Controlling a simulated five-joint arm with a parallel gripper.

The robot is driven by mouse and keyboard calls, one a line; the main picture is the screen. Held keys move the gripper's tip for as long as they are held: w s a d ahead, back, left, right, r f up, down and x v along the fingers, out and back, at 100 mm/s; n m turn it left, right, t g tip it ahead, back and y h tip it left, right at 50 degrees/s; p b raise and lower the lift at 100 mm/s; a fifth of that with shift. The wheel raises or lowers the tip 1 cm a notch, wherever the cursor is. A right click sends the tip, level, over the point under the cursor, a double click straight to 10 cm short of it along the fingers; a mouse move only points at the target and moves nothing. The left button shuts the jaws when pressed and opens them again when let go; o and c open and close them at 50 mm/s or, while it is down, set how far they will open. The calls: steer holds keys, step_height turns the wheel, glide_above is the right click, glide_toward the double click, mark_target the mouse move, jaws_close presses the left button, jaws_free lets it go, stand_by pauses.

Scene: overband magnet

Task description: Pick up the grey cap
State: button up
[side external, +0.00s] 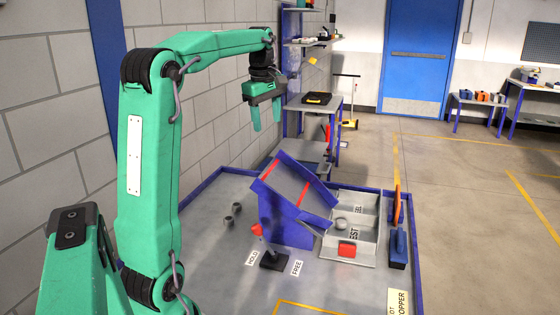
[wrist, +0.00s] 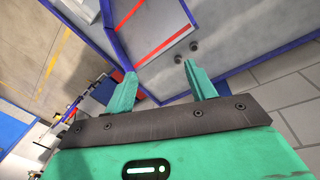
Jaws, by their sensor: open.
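Two small dark-grey round pieces, cap-like (side external: 229,220) and (side external: 237,207), lie on the table left of the blue-framed incline. They also show in the wrist view, one (wrist: 178,59) just beyond my fingertips and the other (wrist: 194,46) farther up. A lighter grey rounded piece (side external: 341,224) lies in the divided tray. I cannot tell which of these is the grey cap. My gripper (side external: 266,119) is open and empty, high above the back of the table, fingers pointing down. Its two green fingers (wrist: 159,69) stand apart in the wrist view.
The blue-framed incline (side external: 290,185) with red strips stands mid-table. In front is a red-knobbed lever (side external: 258,230) between HOLD and FREE labels.

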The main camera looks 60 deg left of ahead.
steer(key=s+a+f+n, duration=0.1)
steer(key=a+f+n, duration=0.1)
steer(key=a+n, duration=0.5)
steer(key=n+g+h, duration=0.1)
steer(key=n, duration=0.2)
glide_above(236, 204)
step_height(236, 204, down, 3)
step_height(236, 204, down, 30)
steer(key=shift+d+r, duration=0.1)
steer(key=shift+d, duration=0.05)
stand_by(0.4)
stand_by(0.4)
steer(key=c, duration=1.1)
steer(key=shift+r, duration=5)
